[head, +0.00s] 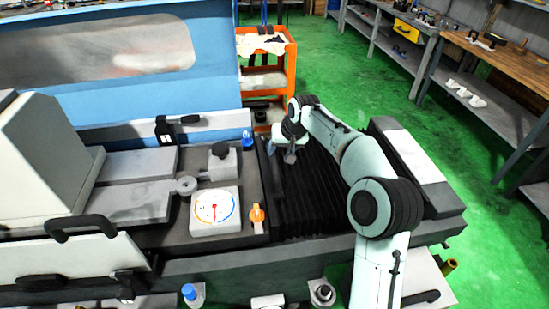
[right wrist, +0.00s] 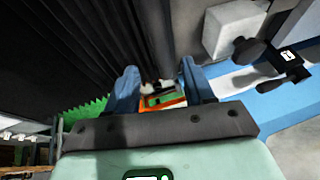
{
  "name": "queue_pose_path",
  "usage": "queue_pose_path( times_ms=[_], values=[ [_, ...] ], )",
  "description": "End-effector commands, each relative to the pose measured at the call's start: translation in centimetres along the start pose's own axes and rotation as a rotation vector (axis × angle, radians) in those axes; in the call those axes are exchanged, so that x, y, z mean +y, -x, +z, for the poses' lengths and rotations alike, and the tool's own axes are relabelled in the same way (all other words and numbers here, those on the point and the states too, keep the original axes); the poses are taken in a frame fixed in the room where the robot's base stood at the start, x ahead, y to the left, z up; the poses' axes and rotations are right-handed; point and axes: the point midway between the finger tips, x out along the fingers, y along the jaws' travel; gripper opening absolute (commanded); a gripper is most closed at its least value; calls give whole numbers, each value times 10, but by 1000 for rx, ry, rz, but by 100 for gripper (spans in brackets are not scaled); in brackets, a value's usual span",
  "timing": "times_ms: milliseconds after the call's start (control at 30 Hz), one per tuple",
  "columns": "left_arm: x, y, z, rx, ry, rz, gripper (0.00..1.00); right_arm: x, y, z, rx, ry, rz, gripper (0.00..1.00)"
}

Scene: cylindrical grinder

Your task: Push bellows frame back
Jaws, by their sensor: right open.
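The black pleated bellows (head: 315,195) lies across the machine bed right of the dial block, and its folds fill the upper left of the right wrist view (right wrist: 70,45). A dark upright strip (head: 268,200), apparently the bellows frame, runs along its left edge. My right gripper (head: 272,150) is above the far end of this edge. In the right wrist view its two blue fingers (right wrist: 158,82) are apart with nothing gripped between them. I cannot tell whether a finger touches the frame. My left gripper is not in view.
A dial gauge block (head: 215,211), an orange knob (head: 257,213) and a grey clamp block (head: 222,161) stand left of the bellows. A blue guard (head: 120,60) rises behind. An orange cart (head: 268,75) stands beyond.

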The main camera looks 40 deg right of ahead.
Motion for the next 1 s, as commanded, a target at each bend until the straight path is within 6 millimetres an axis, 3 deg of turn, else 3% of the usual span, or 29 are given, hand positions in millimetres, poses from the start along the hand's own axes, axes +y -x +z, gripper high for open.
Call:
queue_pose_path(
  times_ms=[100,300,500,767,800,933,967,1000],
  values=[
    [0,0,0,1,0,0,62,0,-27,1,-4,-1,-1,53],
    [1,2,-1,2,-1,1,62,0,-59,0,-2,-1,-1,53],
    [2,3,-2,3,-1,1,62,0,-72,-1,1,-1,-1,53],
    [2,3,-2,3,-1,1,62,0,-74,0,1,-1,-1,53],
    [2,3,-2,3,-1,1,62,0,-74,0,1,-1,-1,49],
    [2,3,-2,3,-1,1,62,0,-74,0,1,-1,-1,7],
    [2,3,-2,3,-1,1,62,0,-74,0,1,-1,-1,0],
    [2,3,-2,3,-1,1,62,0,-74,0,1,-1,-1,0]
  ],
)
